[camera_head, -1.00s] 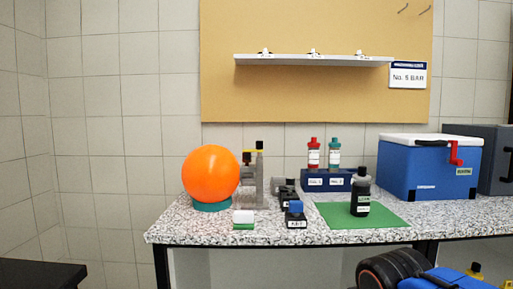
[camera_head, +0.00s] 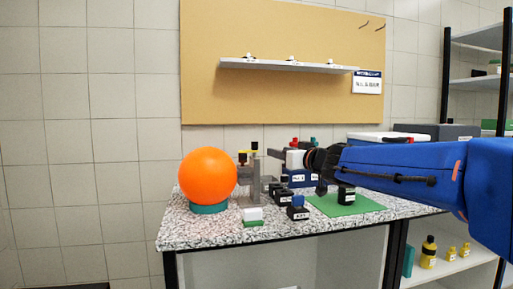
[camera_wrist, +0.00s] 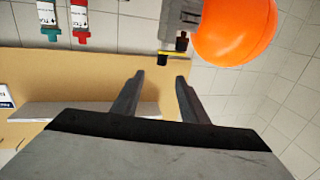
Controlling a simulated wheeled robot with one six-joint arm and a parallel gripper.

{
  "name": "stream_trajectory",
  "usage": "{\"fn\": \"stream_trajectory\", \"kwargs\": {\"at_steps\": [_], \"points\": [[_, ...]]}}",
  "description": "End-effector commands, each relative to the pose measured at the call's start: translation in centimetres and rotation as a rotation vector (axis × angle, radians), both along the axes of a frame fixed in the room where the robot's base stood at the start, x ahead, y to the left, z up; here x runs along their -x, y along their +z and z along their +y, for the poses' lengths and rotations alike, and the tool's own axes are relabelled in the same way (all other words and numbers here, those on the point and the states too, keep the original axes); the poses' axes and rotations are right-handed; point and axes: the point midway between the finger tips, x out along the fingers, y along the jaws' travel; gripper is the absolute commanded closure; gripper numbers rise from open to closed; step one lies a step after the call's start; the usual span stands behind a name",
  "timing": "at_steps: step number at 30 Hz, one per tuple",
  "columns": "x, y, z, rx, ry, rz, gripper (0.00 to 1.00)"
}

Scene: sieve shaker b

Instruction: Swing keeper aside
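A grey upright fixture (camera_head: 250,175) stands on the speckled bench just right of a large orange ball. It carries a yellow-and-black piece (camera_head: 243,157) on its left and a dark-topped post (camera_head: 255,150). I cannot tell surely which part is the keeper. In the wrist view, the grey fixture (camera_wrist: 180,14), its black knobs (camera_wrist: 181,42) and a yellow strip (camera_wrist: 172,54) show beyond the fingertips. My gripper (camera_wrist: 160,77) is open, with nothing between its fingers. In the head view my arm reaches in from the right, its gripper end right of the fixture and apart from it.
The orange ball (camera_head: 207,174) sits on a teal base beside the fixture. Small black blocks (camera_head: 297,212) and a white-green block (camera_head: 252,217) stand in front.

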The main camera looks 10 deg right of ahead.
Motion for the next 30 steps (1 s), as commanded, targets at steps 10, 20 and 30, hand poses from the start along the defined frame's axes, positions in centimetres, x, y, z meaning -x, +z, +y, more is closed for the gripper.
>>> {"fn": "stream_trajectory", "kwargs": {"at_steps": [10, 20, 30], "points": [[-2.7, 0.1, 1.1, -0.002, 0.026, 0.000, 0.60], [-7.8, 0.2, 2.5, -0.002, 0.025, -0.001, 0.60], [-13.0, 0.1, 3.8, -0.001, 0.024, -0.001, 0.60]]}}
